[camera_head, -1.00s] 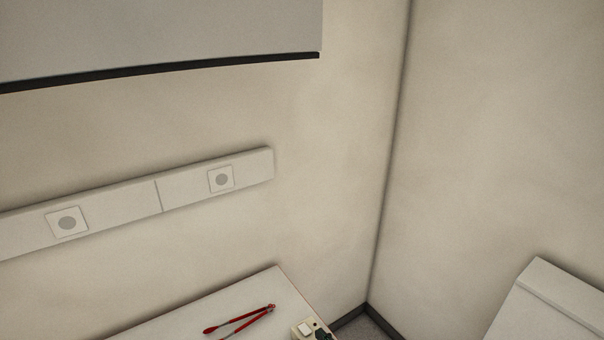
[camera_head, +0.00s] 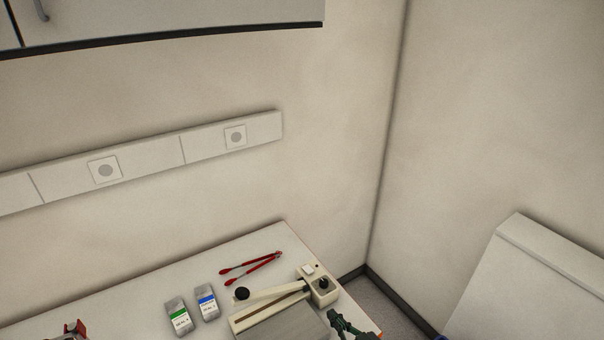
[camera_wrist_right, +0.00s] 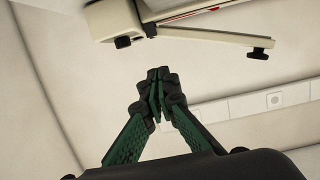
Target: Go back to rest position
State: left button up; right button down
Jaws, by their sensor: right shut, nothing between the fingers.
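My right gripper (camera_head: 338,320) shows at the bottom edge of the head view, dark green and black, beside the right end of the tabletop and the beige device (camera_head: 270,308). In the right wrist view my right gripper (camera_wrist_right: 160,88) has its green fingers together at the tips, with nothing between them. The beige device (camera_wrist_right: 190,22) is at the top of that view, apart from the fingertips. My left gripper is not in view.
Red tongs (camera_head: 252,267), a green-labelled carton (camera_head: 179,317) and a blue-labelled carton (camera_head: 206,302) are on the white table (camera_head: 130,300). A red and dark item (camera_head: 72,331) is cut off at bottom left. A wall cabinet (camera_head: 160,16) hangs above.

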jog(key=s+d+f+m+g+h, duration=0.3)
jog(key=s+d+f+g+h, duration=0.15)
jog(key=s+d+f, duration=0.8)
jog(key=s+d+f+m+g+h, duration=0.1)
jog(key=s+d+f+g+h, duration=0.15)
jog(key=s+d, duration=0.55)
jog(key=s+d+f+m+g+h, duration=0.1)
jog(key=s+d+f+m+g, duration=0.3)
jog(key=s, duration=0.6)
notch_tip(320, 180, down, 30)
jog(key=s+n+b, duration=0.2)
jog(key=n+b, duration=0.1)
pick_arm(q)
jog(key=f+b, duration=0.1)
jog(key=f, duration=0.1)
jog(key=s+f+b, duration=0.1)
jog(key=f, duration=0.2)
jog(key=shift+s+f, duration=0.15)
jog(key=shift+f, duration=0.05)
pick_arm(e)
jog(key=s+f+g, duration=0.1)
jog(key=s+f, duration=1.8)
jog(key=f, duration=0.1)
jog(key=shift+s+a+f+n, duration=0.15)
jog(key=shift+f+n, duration=0.15)
jog(key=shift+n, duration=0.1)
